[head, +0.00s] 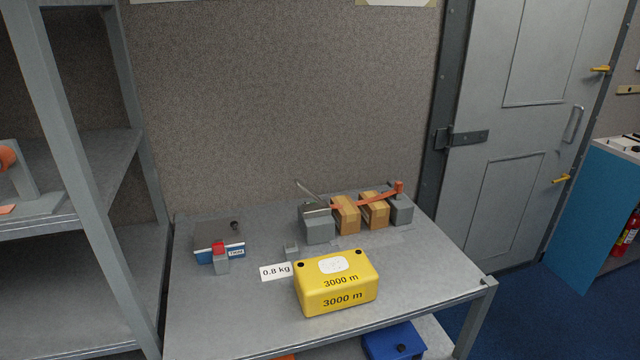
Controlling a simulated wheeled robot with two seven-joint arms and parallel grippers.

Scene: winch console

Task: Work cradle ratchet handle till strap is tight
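The cradle stands at the back right of the grey table, with a grey block (319,229) at its left end and another grey block (401,211) at its right end. Two wooden blocks (346,219) stand between them. A thin grey ratchet handle (308,192) slants up to the left above the left grey block. An orange strap (382,201) runs over the wooden blocks to an orange piece (399,187) on the right block. I cannot tell how tight the strap is. Neither of my grippers is in view.
A blue-and-white item (233,251) with a red-topped grey piece (220,258) is at left. The table's right front (435,283) is clear. A shelf post (75,150) rises at left.

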